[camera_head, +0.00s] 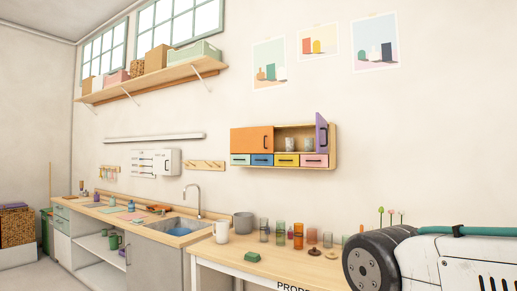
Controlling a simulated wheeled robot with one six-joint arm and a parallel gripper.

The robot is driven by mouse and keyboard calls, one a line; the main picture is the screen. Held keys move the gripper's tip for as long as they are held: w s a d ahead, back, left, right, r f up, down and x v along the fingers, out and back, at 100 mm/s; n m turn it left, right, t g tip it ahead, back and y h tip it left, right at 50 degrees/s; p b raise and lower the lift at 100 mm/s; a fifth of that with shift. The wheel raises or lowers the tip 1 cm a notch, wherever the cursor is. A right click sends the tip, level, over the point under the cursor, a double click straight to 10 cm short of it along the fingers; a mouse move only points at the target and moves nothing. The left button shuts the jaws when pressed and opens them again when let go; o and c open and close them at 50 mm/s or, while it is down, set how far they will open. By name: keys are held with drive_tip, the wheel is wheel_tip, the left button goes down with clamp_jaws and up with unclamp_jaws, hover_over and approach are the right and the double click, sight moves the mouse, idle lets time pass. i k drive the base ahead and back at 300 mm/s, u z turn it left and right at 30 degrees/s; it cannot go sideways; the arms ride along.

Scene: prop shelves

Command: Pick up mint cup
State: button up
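I cannot single out a mint cup for certain. A green glass-like cup (280,233) stands upright on the wooden table among other cups. A green mug-like item (114,241) stands on the open shelf under the counter at left. A small teal item (131,206) stands on the counter and is too small to make out. A part of my own arm fills the lower right and hides the right end of the table. My gripper is out of view.

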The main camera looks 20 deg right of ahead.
sight(309, 142)
drive_tip(key=u, duration=0.5)
drive_tip(key=i, duration=2.4)
drive_tip(key=z, duration=1.35)
drive_tip(key=i, duration=0.95)
drive_tip(key=z, duration=0.9)
